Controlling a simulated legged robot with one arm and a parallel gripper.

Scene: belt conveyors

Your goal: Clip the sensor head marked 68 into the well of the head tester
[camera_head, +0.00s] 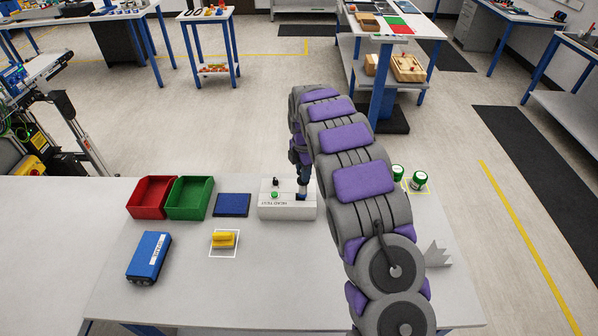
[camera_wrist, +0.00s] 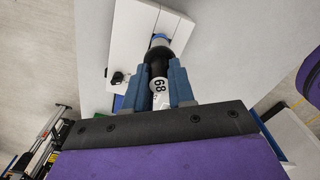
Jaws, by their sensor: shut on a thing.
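The head tester (camera_head: 275,212) is a white box lettered HEAD TEST with a green button on its top, near the middle of the bench. It also shows in the wrist view (camera_wrist: 135,45). My gripper (camera_wrist: 160,75) has blue fingers shut on the sensor head (camera_wrist: 160,88), a white and black cylinder marked 68. In the wrist view its far end lines up with a round blue and pale part over the tester. In the head view my gripper (camera_head: 302,186) is right at the tester's right part. The well is mostly hidden, and I cannot tell whether the head is seated.
A red bin (camera_head: 151,196), a green bin (camera_head: 190,197) and a blue pad (camera_head: 232,205) stand left of the tester. A yellow part (camera_head: 224,240) and a blue device (camera_head: 149,257) lie in front. The front middle is clear.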

